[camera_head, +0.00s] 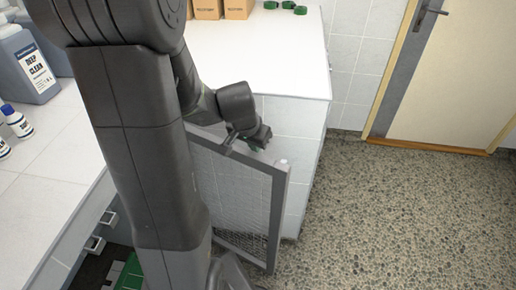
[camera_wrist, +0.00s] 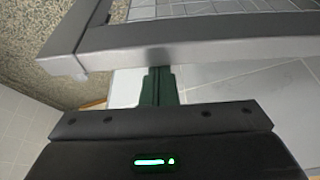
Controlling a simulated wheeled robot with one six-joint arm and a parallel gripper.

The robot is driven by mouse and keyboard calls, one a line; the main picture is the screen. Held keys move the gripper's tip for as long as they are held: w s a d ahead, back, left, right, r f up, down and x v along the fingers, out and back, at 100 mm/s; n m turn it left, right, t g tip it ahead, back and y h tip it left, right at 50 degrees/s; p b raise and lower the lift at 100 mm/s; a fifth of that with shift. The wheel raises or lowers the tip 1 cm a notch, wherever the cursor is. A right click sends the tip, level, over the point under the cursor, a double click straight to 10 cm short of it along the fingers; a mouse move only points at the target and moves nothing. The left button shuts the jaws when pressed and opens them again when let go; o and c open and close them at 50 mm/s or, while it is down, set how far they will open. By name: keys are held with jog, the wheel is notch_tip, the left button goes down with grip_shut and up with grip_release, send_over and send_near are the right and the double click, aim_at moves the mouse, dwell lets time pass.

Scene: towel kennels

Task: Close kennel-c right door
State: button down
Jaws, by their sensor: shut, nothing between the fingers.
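A kennel door (camera_head: 279,205) with a grey frame and wire mesh stands swung out in front of the white cabinet, its free edge toward the right. In the wrist view the door's grey frame (camera_wrist: 200,42) crosses the upper part of the picture. My gripper (camera_head: 259,143) is at the top of this door, near its upper rail. In the wrist view its dark green fingers (camera_wrist: 158,88) are together and reach to the frame with nothing between them. I cannot tell whether they touch it. My arm hides the door's left part and the kennel opening.
A white-topped cabinet (camera_head: 270,60) stands behind the door, with brown boxes (camera_head: 222,8) and green items (camera_head: 286,5) on it. A tiled counter (camera_head: 45,150) at left holds a large bottle (camera_head: 25,65). Speckled floor (camera_head: 400,220) at right is clear.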

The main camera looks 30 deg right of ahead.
jog(key=s+a+m+b, duration=0.1)
jog(key=s+a+b, duration=0.2)
jog(key=a, duration=0.5)
jog(key=shift+m+b, duration=0.3)
jog(key=shift+b, duration=0.2)
jog(key=p+v, duration=0.2)
jog(key=v, duration=1.2)
jog(key=shift+w, duration=0.3)
jog(key=shift+f, duration=0.15)
jog(key=b, duration=0.2)
send_near(237, 162)
jog(key=s+f, duration=0.3)
jog(key=shift+s+f, duration=0.1)
jog(key=shift+s, duration=0.1)
